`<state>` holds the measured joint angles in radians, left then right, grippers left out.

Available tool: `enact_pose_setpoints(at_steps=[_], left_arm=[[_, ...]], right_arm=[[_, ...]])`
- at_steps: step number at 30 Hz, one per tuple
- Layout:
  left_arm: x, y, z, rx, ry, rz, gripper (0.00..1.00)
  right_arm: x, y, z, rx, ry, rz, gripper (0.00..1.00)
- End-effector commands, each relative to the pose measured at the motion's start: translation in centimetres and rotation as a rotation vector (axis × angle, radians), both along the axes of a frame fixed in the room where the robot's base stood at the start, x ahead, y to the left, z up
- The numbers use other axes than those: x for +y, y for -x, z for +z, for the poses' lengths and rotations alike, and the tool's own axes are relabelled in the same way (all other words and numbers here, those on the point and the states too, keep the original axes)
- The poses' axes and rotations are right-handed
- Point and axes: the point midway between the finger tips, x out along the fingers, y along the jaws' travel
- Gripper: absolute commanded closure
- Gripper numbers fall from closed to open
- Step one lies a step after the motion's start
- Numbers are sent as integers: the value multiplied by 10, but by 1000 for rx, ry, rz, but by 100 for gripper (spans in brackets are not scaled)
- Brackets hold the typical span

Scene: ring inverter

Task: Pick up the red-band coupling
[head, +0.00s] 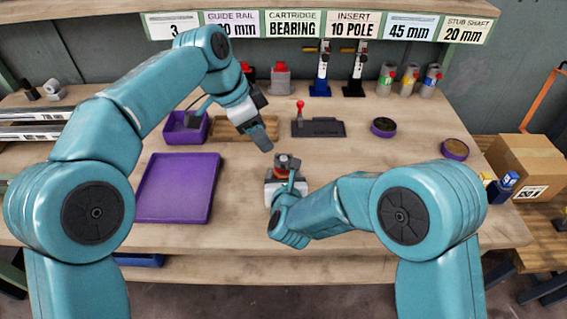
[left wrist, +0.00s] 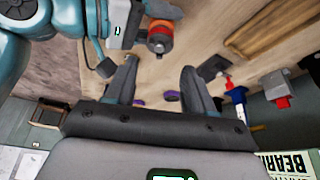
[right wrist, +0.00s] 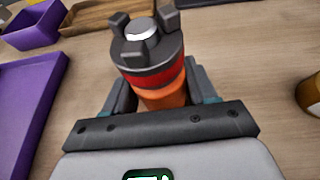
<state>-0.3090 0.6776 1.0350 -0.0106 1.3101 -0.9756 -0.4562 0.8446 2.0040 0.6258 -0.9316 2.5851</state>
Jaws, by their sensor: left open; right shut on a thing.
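The red-band coupling (right wrist: 150,60) has a dark grey jawed top, a red band and an orange lower part. My right gripper (right wrist: 160,98) is shut on its lower part, and the fingers hide some of it. In the head view the coupling (head: 287,163) stands out above my right gripper (head: 285,187), near the middle of the table. It also shows in the left wrist view (left wrist: 160,40). I cannot tell whether it touches the table. My left gripper (head: 262,138) is open and empty, up and left of the coupling; its two fingers show apart in the left wrist view (left wrist: 158,88).
A purple tray (head: 150,212) lies at left, with a purple bin (head: 170,134) and a wooden tray (head: 216,134) behind it. A dark fixture with a red knob (head: 318,128) and two round purple-edged dishes (head: 383,134) (head: 455,156) stand farther right. A cardboard box (head: 535,155) is beyond.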

Motion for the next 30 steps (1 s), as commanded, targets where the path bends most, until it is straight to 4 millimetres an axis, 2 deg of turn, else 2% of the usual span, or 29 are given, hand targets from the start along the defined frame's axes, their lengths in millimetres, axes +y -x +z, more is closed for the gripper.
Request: enact_pose_setpoints(at_steps=[3, 6, 11, 19, 23, 29, 30], left_arm=[[-9, -2, -24, 6, -2, -1, 46], [-15, -4, -38, 4, -2, -2, 46], [-20, -6, -51, 3, 0, -2, 46], [-36, -13, -88, 3, -1, -3, 46], [-40, -14, -96, 1, 0, -4, 46], [-40, -14, -97, 0, 1, -4, 46], [-40, -14, -97, 0, 1, -4, 56]], right_arm=[[0, -1, 2, -4, -1, 0, 90], [0, -1, 2, -4, -1, 0, 90], [0, -1, 1, -4, -1, 0, 90], [0, -1, 2, -4, -1, 0, 90], [0, -1, 2, -4, -1, 0, 90], [0, -1, 2, -4, -1, 0, 90], [0, -1, 2, -4, -1, 0, 90]])
